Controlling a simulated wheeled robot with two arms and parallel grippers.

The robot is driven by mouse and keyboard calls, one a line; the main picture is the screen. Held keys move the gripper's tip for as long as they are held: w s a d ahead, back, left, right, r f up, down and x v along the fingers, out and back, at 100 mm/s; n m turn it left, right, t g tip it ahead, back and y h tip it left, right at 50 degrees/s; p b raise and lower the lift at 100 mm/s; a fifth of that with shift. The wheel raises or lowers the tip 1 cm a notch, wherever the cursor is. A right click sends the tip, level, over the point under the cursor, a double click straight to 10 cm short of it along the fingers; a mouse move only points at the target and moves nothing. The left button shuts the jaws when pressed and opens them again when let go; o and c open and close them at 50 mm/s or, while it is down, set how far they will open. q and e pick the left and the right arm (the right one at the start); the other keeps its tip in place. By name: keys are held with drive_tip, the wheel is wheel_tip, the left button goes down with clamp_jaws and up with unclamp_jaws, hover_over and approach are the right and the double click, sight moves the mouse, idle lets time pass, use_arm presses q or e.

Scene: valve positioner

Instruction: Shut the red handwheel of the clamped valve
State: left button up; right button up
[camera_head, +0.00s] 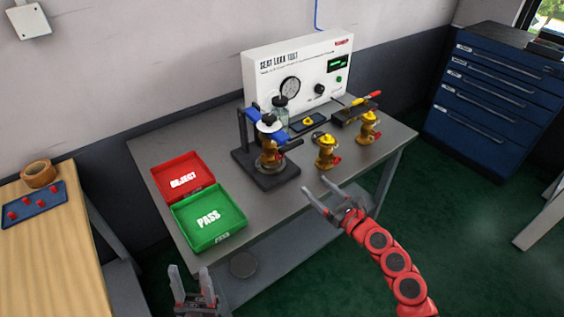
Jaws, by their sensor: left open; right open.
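The clamped valve (268,157) is a brass-coloured body in a dark stand (243,136) with blue clamp parts, at the middle of the grey bench. Its red handwheel is small and partly hidden among the clamp parts, so I cannot tell how far it is turned. My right gripper (313,184) is open and empty, over the bench's front edge, to the right of and nearer than the clamped valve. My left gripper (189,270) is open and empty at the bottom, in front of the green tray and well away from the valve.
Two loose brass valves (325,150) (369,126) stand right of the stand. A white seat leak test box (298,72) is behind. A red REJECT tray (180,171) and green PASS tray (208,214) lie on the left. Bare bench (257,213) lies in front of the stand.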

drive_tip(key=p+x, duration=0.1)
drive_tip(key=x, duration=1.4)
drive_tip(key=shift+a+f, duration=0.1)
drive_tip(key=shift+a, duration=0.05)
drive_tip(key=shift+w+a, duration=0.4)
clamp_jaws()
